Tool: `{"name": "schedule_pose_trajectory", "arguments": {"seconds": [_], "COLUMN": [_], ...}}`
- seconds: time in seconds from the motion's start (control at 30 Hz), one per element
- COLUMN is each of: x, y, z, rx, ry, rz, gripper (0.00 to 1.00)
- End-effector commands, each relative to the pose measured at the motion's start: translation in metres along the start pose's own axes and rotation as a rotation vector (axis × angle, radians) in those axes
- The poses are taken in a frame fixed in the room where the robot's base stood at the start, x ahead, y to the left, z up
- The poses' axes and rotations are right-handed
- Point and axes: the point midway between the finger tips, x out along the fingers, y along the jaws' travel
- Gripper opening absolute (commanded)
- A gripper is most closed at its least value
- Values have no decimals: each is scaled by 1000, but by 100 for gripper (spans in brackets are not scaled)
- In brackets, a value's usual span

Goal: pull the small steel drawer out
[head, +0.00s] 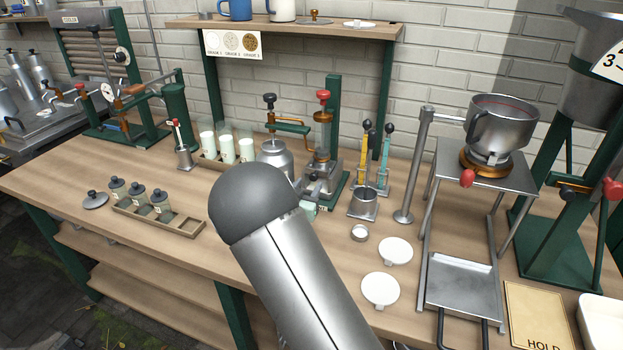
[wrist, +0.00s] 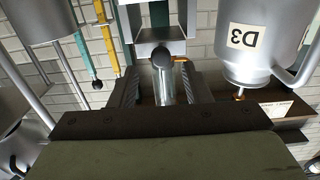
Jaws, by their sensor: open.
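The small steel drawer (wrist: 160,36) appears as a grey box front at the top middle of the wrist view, which is upside down. A dark round knob (wrist: 163,57) with a steel stem lies in front of it. My gripper (wrist: 162,80) is open. Its two dark fingers stand either side of the knob and stem, with gaps visible; I cannot tell whether they touch. In the head view the glass-and-steel device (head: 322,150) with a red knob stands beyond my arm, its steel base (head: 320,184) partly hidden.
A steel can (wrist: 262,40) labelled D3 stands close beside the fingers; it also shows in the head view (head: 274,156). A steel cup (head: 363,204) and yellow and teal plungers stand on the other side. White discs (head: 381,288) lie on the bench in front.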

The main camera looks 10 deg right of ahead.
Motion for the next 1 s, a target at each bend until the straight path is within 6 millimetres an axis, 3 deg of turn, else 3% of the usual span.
{"name": "schedule_pose_trajectory", "arguments": {"seconds": [0.23,0.63,0.8,1.0], "x": [34,40,40,32], "y": [0,-1,-1,-2], "z": [-1,0,0,0], "rx": [0,0,0,1], "ry": [-1,-2,-2,-2], "rz": [-1,-2,-2,-3], "gripper": [44,44,0,0]}}
